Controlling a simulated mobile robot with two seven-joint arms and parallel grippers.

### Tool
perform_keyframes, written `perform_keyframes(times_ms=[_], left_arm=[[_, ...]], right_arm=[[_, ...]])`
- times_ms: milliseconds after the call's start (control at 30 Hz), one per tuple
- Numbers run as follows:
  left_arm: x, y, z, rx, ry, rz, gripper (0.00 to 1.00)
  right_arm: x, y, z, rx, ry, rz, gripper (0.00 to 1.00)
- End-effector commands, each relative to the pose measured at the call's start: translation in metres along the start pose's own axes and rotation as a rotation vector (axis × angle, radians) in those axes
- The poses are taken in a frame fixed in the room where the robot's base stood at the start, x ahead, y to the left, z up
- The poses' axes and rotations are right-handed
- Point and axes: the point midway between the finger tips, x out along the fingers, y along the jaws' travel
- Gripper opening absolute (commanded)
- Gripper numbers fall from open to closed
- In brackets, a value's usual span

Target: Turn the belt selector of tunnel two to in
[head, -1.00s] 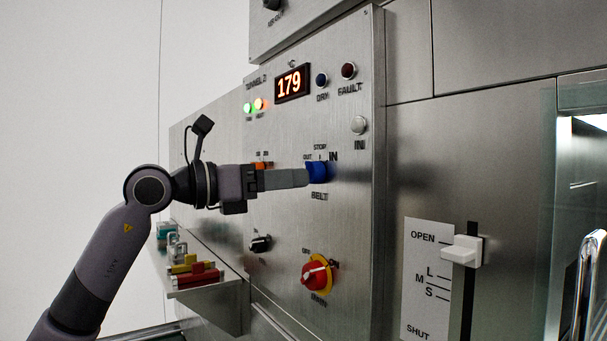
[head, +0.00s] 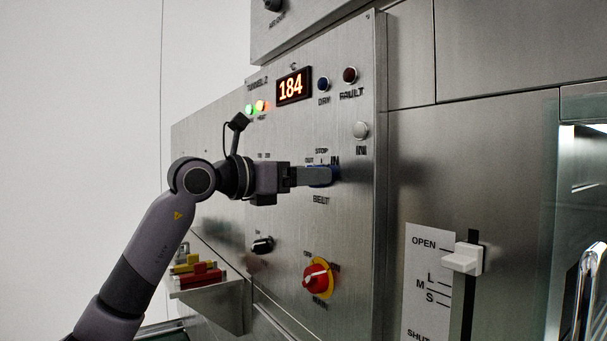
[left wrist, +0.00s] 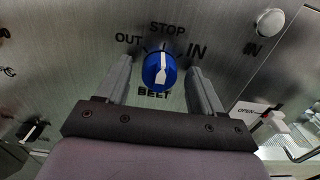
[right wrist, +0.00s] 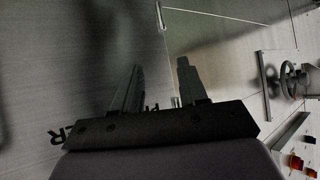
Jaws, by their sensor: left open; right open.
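The belt selector (left wrist: 159,72) is a round blue knob with a white pointer, on the steel tunnel two panel (head: 340,110). In the left wrist view it sits between my left gripper's two fingers, which are open with gaps on both sides. Its pointer stands near upright, towards STOP, with OUT on the left and IN on the right. In the head view my left gripper (head: 318,176) reaches the knob from the left and hides most of it. My right gripper (right wrist: 158,82) is open and empty, facing a steel surface in the right wrist view.
A red and yellow rotary switch (head: 318,278) and a black knob (head: 262,245) sit below. A display (head: 292,87) reads 184. A white slide lever (head: 463,258) is at the right. A shelf (head: 205,288) with coloured items juts out lower left. A handwheel (right wrist: 292,78) shows in the right wrist view.

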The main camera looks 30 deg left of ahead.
Motion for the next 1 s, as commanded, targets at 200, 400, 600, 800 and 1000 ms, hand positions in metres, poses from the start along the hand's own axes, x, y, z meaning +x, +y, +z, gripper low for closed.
perform_keyframes(times_ms=[200,400,600,800,1000], left_arm=[[-0.0004,-0.0001,0.0001,0.000,0.000,0.000,0.25],[-0.0005,-0.0001,0.0002,0.003,0.000,0.000,0.13],[-0.0008,-0.0001,0.0006,0.046,0.001,0.000,0.13],[-0.0009,-0.0006,0.0011,0.162,0.001,0.000,0.13],[-0.0009,-0.0010,0.0012,0.330,0.000,0.001,0.13]], right_arm=[[0.0001,0.0000,0.0000,0.000,0.000,0.000,0.43],[0.0000,0.0000,-0.0001,0.000,0.000,0.000,0.43],[-0.0012,0.0000,-0.0015,0.000,0.000,0.000,0.43],[-0.0039,-0.0002,-0.0049,0.000,0.000,0.000,0.43],[-0.0067,-0.0002,-0.0088,-0.002,0.002,0.001,0.43]])
